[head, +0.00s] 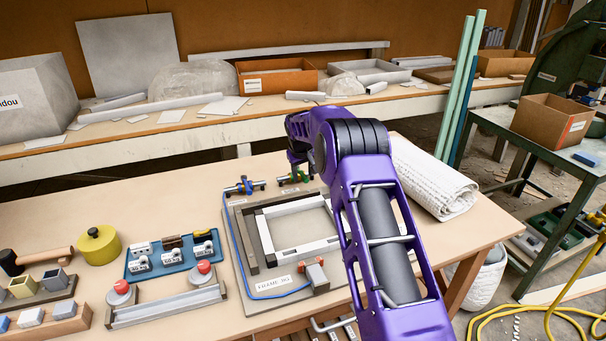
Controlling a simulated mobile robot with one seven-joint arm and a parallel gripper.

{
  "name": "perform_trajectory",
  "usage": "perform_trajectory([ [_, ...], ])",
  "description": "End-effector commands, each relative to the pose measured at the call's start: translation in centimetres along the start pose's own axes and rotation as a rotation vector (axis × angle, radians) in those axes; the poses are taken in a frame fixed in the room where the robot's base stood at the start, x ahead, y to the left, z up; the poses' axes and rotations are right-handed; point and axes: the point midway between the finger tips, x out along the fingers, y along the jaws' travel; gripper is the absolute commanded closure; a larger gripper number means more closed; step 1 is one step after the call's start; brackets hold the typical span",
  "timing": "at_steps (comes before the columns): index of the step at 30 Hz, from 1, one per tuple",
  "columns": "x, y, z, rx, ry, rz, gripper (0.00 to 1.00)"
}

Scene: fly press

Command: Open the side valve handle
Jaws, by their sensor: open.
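A green-handled valve (293,176) stands at the back edge of a grey board on the table. A small label (290,189) in front of it is too small to read surely. A blue-handled valve (245,186) stands to its left, with its own label (237,201). I cannot tell for sure which one is the side valve. My gripper (299,168) is at the far end of my purple arm, just above or beside the green valve. It is small and dark here and looks empty; whether it touches the handle cannot be told.
The grey board (240,235) carries a rectangular frame (265,235), a blue hose and a red-topped block (314,275). Bare table lies behind the tray.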

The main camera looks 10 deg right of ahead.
Motion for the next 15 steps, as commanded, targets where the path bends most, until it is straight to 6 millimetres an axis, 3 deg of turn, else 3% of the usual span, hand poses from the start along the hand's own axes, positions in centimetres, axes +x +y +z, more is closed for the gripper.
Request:
perform_trajectory([
  [6,0.02,0.01,-0.01,0.0,0.0,0.0,0.5],
  [15,0.01,0.0,0.0,0.0,0.0,0.0,1.0],
])
